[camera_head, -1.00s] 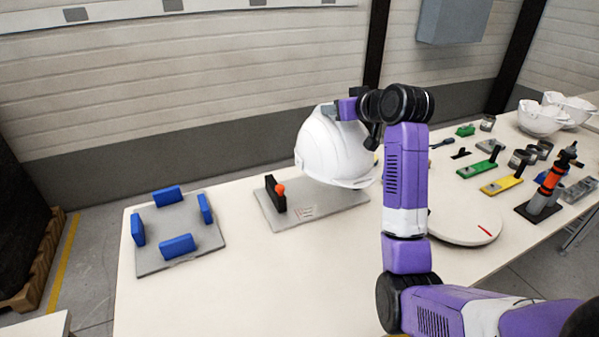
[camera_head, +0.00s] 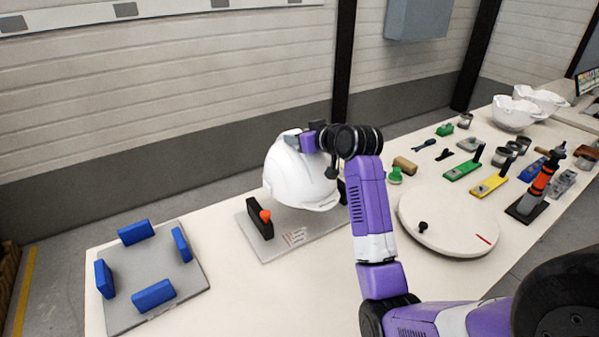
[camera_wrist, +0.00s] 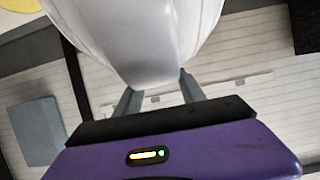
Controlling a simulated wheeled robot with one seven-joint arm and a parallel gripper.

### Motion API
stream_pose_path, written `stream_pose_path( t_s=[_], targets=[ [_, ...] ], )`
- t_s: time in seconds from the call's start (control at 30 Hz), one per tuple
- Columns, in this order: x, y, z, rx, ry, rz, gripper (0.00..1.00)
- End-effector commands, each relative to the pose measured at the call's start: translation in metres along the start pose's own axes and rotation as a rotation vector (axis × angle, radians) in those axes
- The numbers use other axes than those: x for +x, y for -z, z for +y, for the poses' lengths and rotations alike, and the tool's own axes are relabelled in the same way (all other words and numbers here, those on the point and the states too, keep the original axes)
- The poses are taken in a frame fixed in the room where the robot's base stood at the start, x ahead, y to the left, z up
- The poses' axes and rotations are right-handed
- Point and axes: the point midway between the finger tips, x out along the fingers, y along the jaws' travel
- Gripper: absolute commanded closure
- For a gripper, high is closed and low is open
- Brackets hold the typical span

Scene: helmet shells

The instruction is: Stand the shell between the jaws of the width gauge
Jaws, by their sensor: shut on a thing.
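The white helmet shell (camera_head: 298,178) hangs from my gripper (camera_head: 303,139), which is shut on its upper edge. In the wrist view the shell (camera_wrist: 140,35) fills the top middle, pinched between the two grey fingers (camera_wrist: 158,92). The width gauge (camera_head: 283,243) is a grey plate with a black jaw (camera_head: 259,219) bearing an orange knob at its left end. A dark part of the other jaw (camera_head: 342,190) shows behind the shell's right side. The shell is over the plate, between the jaws in the picture; whether it touches the plate cannot be told.
A grey plate with blue blocks (camera_head: 158,278) lies to the left. A round white turntable (camera_head: 448,218) is to the right. Green (camera_head: 464,170) and yellow (camera_head: 490,186) gauges, an orange-black tool (camera_head: 538,186) and more white shells (camera_head: 514,113) stand farther right. The table front is clear.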

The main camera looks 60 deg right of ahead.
Motion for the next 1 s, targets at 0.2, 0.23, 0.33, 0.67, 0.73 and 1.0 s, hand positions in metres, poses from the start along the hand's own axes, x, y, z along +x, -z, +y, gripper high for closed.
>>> stream_pose_path(
  t_s=[0.2,0.23,0.33,0.67,0.73,1.0],
  targets=[
    [0.018,-0.045,0.000,0.002,0.001,-0.002,1.00],
    [0.020,-0.050,0.000,0.001,0.000,-0.001,1.00],
    [0.024,-0.059,0.000,0.000,-0.001,0.002,1.00],
    [0.037,-0.092,0.000,0.001,0.000,0.000,1.00],
    [0.040,-0.099,0.000,0.000,0.000,0.000,1.00],
    [0.042,-0.103,0.000,0.000,-0.001,0.004,1.00]
  ],
)
